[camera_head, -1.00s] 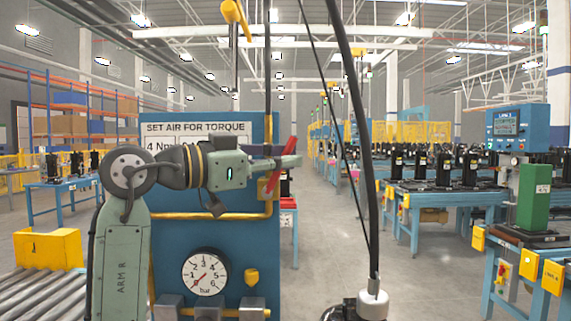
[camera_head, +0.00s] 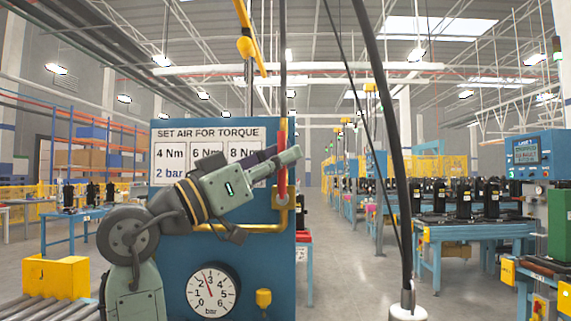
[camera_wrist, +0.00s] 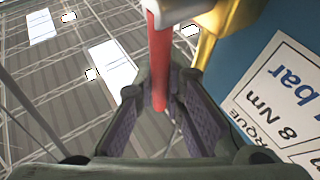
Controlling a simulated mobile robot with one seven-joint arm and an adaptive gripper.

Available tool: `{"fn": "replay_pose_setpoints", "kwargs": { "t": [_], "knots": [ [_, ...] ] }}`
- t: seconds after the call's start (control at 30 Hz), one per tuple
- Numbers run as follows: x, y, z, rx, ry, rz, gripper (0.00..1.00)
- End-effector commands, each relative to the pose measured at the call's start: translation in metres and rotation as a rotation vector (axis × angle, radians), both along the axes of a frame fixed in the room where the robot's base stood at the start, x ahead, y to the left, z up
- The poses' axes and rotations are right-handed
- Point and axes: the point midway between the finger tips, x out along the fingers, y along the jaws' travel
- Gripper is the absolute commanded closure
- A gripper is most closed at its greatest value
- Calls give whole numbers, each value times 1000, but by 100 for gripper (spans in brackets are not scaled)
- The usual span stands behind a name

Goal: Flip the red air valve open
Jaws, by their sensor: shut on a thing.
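The red air valve lever (camera_head: 283,165) stands upright in the head view, in line with the pipe on the right edge of the blue panel. Its pivot is on a yellow fitting (camera_head: 286,197) below. My gripper (camera_head: 288,157) is at the lever's upper part, reaching in from the left and tilted upward. In the wrist view the red lever (camera_wrist: 160,55) runs between the two fingers of my gripper (camera_wrist: 158,88), which is shut on it. Part of the lever is hidden by the fingers in the head view.
The blue panel (camera_head: 170,225) carries a torque sign (camera_head: 207,133) and a pressure gauge (camera_head: 211,291), its needle between 2 and 3. A dark hose (camera_head: 390,110) hangs to the right. A yellow bin (camera_head: 55,278) sits on rollers at left.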

Motion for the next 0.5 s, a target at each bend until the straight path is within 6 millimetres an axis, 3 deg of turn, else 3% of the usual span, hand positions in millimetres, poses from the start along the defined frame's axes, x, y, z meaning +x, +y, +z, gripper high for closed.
{"fn": "replay_pose_setpoints", "kwargs": {
  "t": [0.33, 0.37, 0.5],
  "knots": [
    [-1, 1, 0, -5, -2, 1, 100],
    [-1, 1, 0, -5, -2, 1, 89],
    [0, 1, 0, -5, -2, 1, 79]
  ]
}}
